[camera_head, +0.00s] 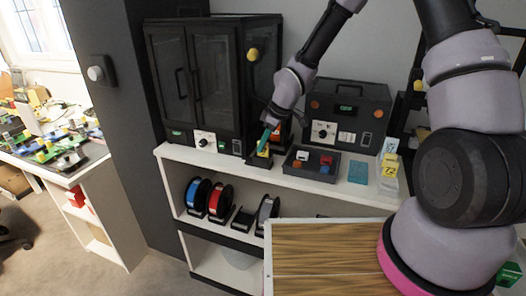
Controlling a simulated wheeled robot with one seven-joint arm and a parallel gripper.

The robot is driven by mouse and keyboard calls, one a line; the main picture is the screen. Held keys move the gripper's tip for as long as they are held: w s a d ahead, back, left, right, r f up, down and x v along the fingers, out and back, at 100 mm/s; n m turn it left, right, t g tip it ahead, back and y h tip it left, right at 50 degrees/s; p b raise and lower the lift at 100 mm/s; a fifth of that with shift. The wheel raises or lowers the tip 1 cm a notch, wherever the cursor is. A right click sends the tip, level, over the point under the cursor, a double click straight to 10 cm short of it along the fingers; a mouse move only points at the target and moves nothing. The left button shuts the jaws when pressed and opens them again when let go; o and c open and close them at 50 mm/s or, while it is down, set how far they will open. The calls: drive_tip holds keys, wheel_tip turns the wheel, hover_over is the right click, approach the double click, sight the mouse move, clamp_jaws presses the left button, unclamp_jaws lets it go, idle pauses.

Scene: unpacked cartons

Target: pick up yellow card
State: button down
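A yellow card-like piece (263,151) shows just below my gripper (265,141), by a small black stand (259,161) on the white shelf top. Another yellow card with dark digits (390,170) stands at the right end of the shelf top, in front of a pale card (390,146). My gripper has teal fingers and reaches down between the black cabinet and the black box. The fingers are small and partly hidden. I cannot tell whether they are open or touch the yellow piece.
A dark tray (312,172) with small coloured pieces and a blue-green flat piece (358,173) lie on the white shelf top (225,158). A black cabinet (184,85) and a black box (360,101) stand behind. Spools (220,202) sit below. A wood-patterned panel (320,262) is in front.

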wheel_tip(320, 180, up, 10)
drive_tip(key=shift+r, duration=0.1)
idle(0.6)
